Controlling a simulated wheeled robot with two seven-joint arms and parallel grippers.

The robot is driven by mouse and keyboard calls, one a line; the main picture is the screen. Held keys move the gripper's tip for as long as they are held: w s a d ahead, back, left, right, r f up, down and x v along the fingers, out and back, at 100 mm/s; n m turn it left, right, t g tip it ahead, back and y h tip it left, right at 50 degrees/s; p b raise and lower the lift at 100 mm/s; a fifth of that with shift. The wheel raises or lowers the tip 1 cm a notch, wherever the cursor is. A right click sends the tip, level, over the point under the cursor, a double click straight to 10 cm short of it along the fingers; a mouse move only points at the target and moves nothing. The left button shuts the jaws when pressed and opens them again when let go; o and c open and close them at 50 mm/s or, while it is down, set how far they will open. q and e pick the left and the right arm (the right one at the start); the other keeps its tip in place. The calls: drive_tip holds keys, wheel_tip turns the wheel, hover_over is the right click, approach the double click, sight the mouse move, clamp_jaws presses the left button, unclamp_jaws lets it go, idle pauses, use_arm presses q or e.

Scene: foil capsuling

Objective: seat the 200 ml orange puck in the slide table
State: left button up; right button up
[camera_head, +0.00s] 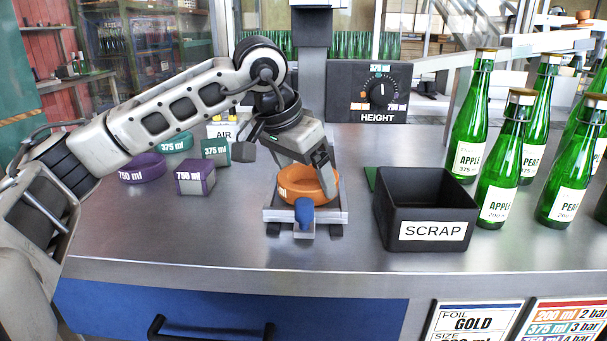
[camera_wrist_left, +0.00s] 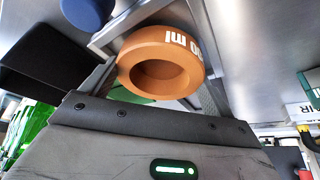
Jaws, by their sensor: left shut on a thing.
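The orange puck (camera_head: 296,194), a thick ring with white lettering, is at the slide table (camera_head: 336,215), a small grey metal fixture with a blue knob (camera_head: 304,212) at its front. My left gripper (camera_head: 318,180) reaches down from above and is shut on the puck. In the left wrist view the puck (camera_wrist_left: 150,48) sits between the fingers, its lettering partly readable as "ml", with the blue knob (camera_wrist_left: 88,10) beyond it. The puck looks level over the slide table; I cannot tell whether it rests fully in it. My right gripper is not in view.
A black SCRAP bin (camera_head: 425,205) stands close to the right of the slide table. Purple 750 ml pieces (camera_head: 196,178) and teal 375 ml pieces (camera_head: 215,151) lie to the left. Green bottles (camera_head: 497,165) stand at the right. A HEIGHT dial box (camera_head: 368,92) is behind. The front counter is clear.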

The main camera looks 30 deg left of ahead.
use_arm(q)
drive_tip(key=o, duration=0.9)
drive_tip(key=shift+s+f, duration=0.1)
drive_tip(key=shift+f, duration=0.35)
drive_tip(key=shift+r, duration=0.55)
drive_tip(key=p+v, duration=0.1)
drive_tip(key=v, duration=1)
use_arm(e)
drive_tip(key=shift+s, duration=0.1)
use_arm(q)
drive_tip(key=shift+s+a+r, duration=0.1)
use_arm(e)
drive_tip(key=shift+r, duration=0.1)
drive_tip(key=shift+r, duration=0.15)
